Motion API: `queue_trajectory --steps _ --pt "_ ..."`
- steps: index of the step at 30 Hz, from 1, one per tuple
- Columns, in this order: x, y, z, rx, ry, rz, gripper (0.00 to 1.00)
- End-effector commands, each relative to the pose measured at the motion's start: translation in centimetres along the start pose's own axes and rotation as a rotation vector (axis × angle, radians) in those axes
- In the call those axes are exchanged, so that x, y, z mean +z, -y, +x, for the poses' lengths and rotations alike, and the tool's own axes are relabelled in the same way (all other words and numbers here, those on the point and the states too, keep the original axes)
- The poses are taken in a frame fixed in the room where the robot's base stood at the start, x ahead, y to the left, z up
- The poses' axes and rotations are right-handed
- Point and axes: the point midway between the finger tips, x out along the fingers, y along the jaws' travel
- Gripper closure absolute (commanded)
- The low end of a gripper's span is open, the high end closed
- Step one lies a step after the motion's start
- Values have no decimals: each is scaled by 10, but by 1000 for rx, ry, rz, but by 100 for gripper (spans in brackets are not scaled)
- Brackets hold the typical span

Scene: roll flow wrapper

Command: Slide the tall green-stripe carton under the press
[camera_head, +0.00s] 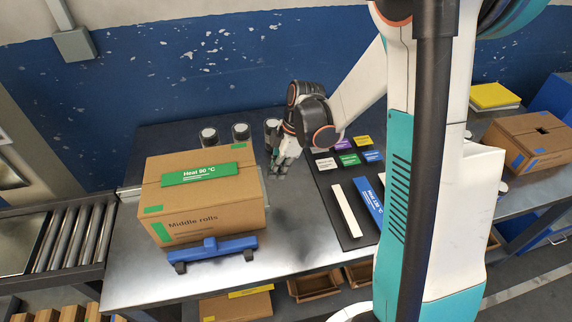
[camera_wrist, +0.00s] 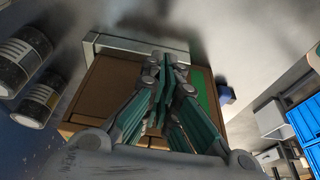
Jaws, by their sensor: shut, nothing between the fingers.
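A large brown carton (camera_head: 215,215) marked "Middle rolls" stands on the metal table at left. It has a green stripe on its front and a green "Heat 90 °C" label (camera_head: 198,174) lying across its top. My gripper (camera_head: 280,168) is just right of the carton's far right corner, pointing down, with its fingers together and empty. In the wrist view my gripper (camera_wrist: 165,62) crosses in front of the carton (camera_wrist: 100,95); I cannot tell whether they touch. A grey bar (camera_wrist: 130,46) lies along the carton's edge there. I cannot make out a press for certain.
A blue bracket (camera_head: 212,248) with dark feet stands at the carton's front. Several dark cylinders (camera_head: 241,133) stand behind it. A black mat (camera_head: 335,190) with coloured labels lies to the right. A roller conveyor (camera_head: 75,238) adjoins the table at left. Another carton (camera_head: 520,140) is far right.

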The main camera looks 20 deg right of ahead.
Motion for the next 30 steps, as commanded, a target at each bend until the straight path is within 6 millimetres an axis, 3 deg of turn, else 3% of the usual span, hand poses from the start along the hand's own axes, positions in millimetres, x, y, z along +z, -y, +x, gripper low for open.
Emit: queue_trajectory --steps 6,22,30 --pt "-21 1 6 -2 0 -3 100" --pt "-32 1 8 -2 0 -2 100" --pt "-91 1 26 -3 0 -8 100"
